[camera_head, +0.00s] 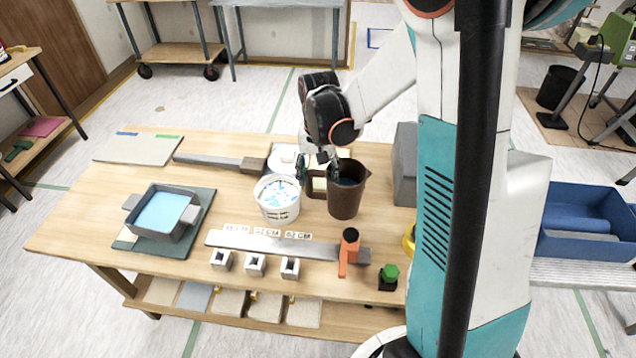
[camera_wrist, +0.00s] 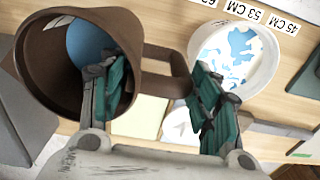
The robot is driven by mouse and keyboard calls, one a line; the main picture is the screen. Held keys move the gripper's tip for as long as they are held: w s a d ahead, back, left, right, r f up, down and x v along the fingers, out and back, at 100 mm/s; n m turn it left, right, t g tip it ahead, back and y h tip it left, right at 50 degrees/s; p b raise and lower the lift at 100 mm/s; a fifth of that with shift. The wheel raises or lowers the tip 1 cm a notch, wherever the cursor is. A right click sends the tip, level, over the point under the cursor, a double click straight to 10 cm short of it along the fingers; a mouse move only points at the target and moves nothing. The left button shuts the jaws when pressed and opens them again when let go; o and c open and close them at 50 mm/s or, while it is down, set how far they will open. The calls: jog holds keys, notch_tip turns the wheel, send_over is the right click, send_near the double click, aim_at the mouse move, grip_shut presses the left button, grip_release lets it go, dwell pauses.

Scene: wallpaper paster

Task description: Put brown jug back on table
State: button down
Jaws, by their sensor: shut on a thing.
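The brown jug (camera_head: 346,200) is upright at the right part of the wooden table (camera_head: 85,215), with blue inside. I cannot tell whether its base touches the table top or is slightly above it. My gripper (camera_head: 319,170) is at the jug's left side, shut on its handle. In the wrist view the jug (camera_wrist: 40,75) is at the left, and its handle runs between the green-padded fingers of my gripper (camera_wrist: 160,75). One finger overlaps the jug's mouth; the other is beside the white bucket.
The white bucket (camera_head: 278,205) with blue specks stands close left of the jug. A grey block (camera_head: 405,160) is to its right. In front lie a long metal bar (camera_head: 270,242) with an orange clamp (camera_head: 348,252). A grey tray (camera_head: 160,212) is at the left.

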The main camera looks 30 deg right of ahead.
jog(key=shift+f+b, duration=0.3)
jog(key=shift+f, duration=1.05)
jog(key=c, duration=0.6)
grip_release()
jog(key=shift+o, duration=0.2)
